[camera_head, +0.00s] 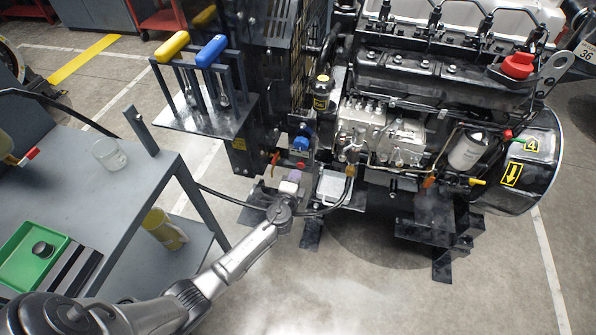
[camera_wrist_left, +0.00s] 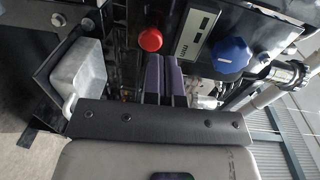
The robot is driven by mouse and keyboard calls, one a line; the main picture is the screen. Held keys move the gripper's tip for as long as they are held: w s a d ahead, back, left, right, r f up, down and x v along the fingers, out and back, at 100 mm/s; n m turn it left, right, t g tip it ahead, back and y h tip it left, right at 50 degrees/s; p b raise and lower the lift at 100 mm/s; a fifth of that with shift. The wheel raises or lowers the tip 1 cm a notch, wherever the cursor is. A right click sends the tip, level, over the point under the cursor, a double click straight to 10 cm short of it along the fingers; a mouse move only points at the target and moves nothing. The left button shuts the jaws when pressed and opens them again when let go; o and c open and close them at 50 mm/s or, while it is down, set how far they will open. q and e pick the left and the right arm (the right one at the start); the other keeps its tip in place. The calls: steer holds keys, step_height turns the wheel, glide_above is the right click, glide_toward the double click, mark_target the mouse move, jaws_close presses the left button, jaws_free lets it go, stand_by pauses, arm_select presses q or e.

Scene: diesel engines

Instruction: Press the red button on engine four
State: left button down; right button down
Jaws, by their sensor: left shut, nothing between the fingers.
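Engine four (camera_head: 400,75) stands at the right in the head view, with a yellow "4" label (camera_head: 532,144) on its dark round housing. The red button (camera_wrist_left: 150,39) shows in the wrist view on a dark panel, beside a white label plate and a blue knob (camera_wrist_left: 231,55). In the head view the red button (camera_head: 300,165) is small, just below the blue knob (camera_head: 301,142). My left gripper (camera_head: 294,176), with purple fingers, is shut and empty, close in front of the button. In the wrist view its fingertips (camera_wrist_left: 162,58) lie just right of the button; contact cannot be told. My right gripper is out of view.
A grey bench (camera_head: 140,148) with a green tray (camera_head: 17,257) and a clear cup (camera_head: 108,155) stands at the left. A stand with yellow and blue handles (camera_head: 212,51) is behind the gripper. A black cable (camera_head: 235,202) runs near my left wrist. A metal box (camera_wrist_left: 80,75) is left in the wrist view.

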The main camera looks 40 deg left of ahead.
mark_target(300, 164)
arm_select(q)
steer(key=x, duration=0.2)
steer(key=shift+w+a+b, duration=0.15)
steer(key=shift+w+b, duration=0.15)
steer(key=shift+w, duration=0.05)
steer(key=shift+w+a, duration=0.15)
steer(key=shift+w, duration=0.1)
steer(key=shift+w+a+f+b, duration=0.2)
steer(key=shift+w+b, duration=0.15)
steer(key=shift+b, duration=0.15)
steer(key=shift+w+a+b, duration=0.2)
steer(key=shift+w+b, duration=0.1)
steer(key=shift+w, duration=0.15)
steer(key=shift+s, duration=0.1)
steer(key=shift+d+r, duration=0.1)
